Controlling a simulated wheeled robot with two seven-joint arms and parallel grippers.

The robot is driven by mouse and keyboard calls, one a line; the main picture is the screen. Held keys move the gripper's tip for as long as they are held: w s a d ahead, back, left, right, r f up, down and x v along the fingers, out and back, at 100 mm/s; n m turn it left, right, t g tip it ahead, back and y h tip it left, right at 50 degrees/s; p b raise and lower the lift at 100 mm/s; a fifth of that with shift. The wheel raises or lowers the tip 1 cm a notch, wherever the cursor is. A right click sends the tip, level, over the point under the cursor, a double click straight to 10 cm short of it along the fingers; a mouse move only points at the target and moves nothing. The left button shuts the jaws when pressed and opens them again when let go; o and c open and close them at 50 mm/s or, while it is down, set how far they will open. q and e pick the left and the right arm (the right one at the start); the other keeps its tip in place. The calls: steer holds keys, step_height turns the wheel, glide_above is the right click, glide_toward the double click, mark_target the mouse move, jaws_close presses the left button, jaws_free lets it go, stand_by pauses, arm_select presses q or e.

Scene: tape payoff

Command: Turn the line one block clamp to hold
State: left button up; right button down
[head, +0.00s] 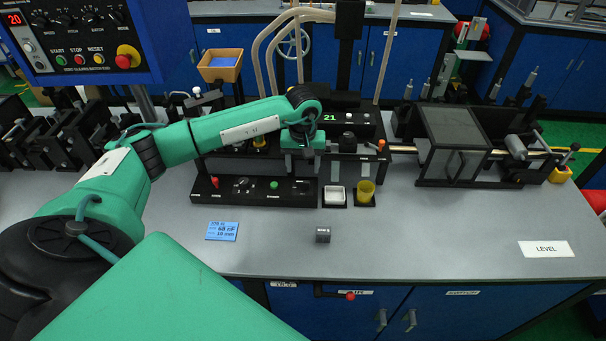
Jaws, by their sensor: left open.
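My left arm reaches in from the left, and its green gripper (304,152) is over the tape machine with the green "21" display (331,118). The gripper is open; its fingertips are small and dark against the machine, and I cannot see them touching anything. Below it is a black control strip (300,192) with a red knob, a dark selector knob (242,184) and a green button (274,184). I cannot tell which part is the line one block clamp; my gripper and forearm hide part of the machine. My right gripper is out of view.
A white tray (335,203) and a yellow cup (365,190) stand before the machine. A black-framed unit (455,184) stands right. The front bench is mostly clear.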

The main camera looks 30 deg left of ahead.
mark_target(303, 181)
arm_select(q)
step_height(303, 181, down, 6)
steer(key=shift+r+p, duration=0.1)
steer(key=shift+p, duration=0.6)
